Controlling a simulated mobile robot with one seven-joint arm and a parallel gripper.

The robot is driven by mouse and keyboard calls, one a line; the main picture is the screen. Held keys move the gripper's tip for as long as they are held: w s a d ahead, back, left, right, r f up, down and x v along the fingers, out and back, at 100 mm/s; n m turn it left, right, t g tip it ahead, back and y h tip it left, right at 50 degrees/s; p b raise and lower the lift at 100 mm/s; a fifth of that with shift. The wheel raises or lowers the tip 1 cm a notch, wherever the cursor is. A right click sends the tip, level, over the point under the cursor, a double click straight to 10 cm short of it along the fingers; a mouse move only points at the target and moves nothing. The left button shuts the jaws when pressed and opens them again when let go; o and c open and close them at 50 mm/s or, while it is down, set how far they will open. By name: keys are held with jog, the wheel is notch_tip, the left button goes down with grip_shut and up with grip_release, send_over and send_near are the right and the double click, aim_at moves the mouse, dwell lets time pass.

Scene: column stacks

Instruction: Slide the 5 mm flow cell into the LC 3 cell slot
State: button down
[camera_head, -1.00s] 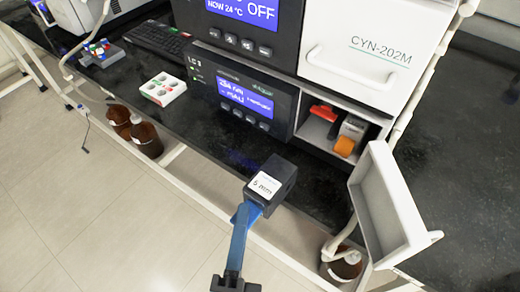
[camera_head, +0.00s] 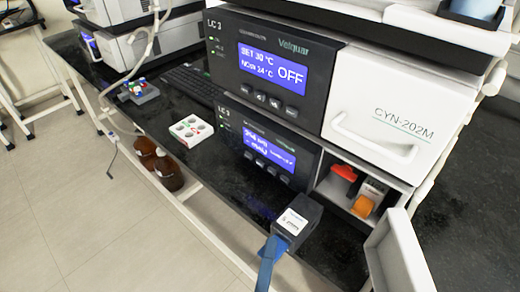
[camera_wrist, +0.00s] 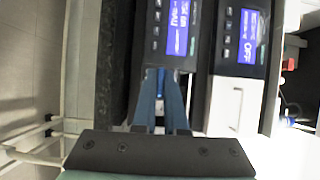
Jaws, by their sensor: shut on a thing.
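The 5 mm flow cell (camera_head: 298,220) is a dark block with a white label reading "5 mm". My gripper (camera_head: 270,248) has blue fingers and is shut on the block, holding it near the bench's front edge, before the lower LC 3 module (camera_head: 265,150). The fingers also show in the wrist view (camera_wrist: 158,98), pointing at the modules; the block is hard to make out there. The lower module has a lit blue display and an open bay (camera_head: 335,190) at its right, holding a red item (camera_head: 344,172) and an orange-fronted item (camera_head: 362,205). I cannot tell which opening is the cell slot.
The upper LC 3 module (camera_head: 270,70) reads OFF, beside a white CYN-202M drawer (camera_head: 385,110) with a protruding handle. A white box with coloured spots (camera_head: 191,130) sits left on the black bench. Brown bottles (camera_head: 160,165) stand below.

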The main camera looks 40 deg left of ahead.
jog(key=p, duration=0.4)
send_near(325, 196)
jog(key=shift+s+a+r, duration=0.3)
jog(key=shift+a+r, duration=0.25)
jog(key=shift+a, duration=0.2)
jog(key=shift+s+a+r, duration=0.3)
jog(key=shift+a+r, duration=0.25)
jog(key=shift+a, duration=0.15)
jog(key=shift+s+a+r, duration=0.3)
jog(key=shift+a+r, duration=0.25)
jog(key=shift+a, duration=0.2)
jog(key=shift+w+d+p, duration=0.15)
jog(key=shift+w+p, duration=0.45)
jog(key=shift+w, duration=3.85)
jog(key=shift+f, duration=0.2)
jog(key=c, duration=0.9)
grip_release()
jog(key=shift+s+f, duration=0.1)
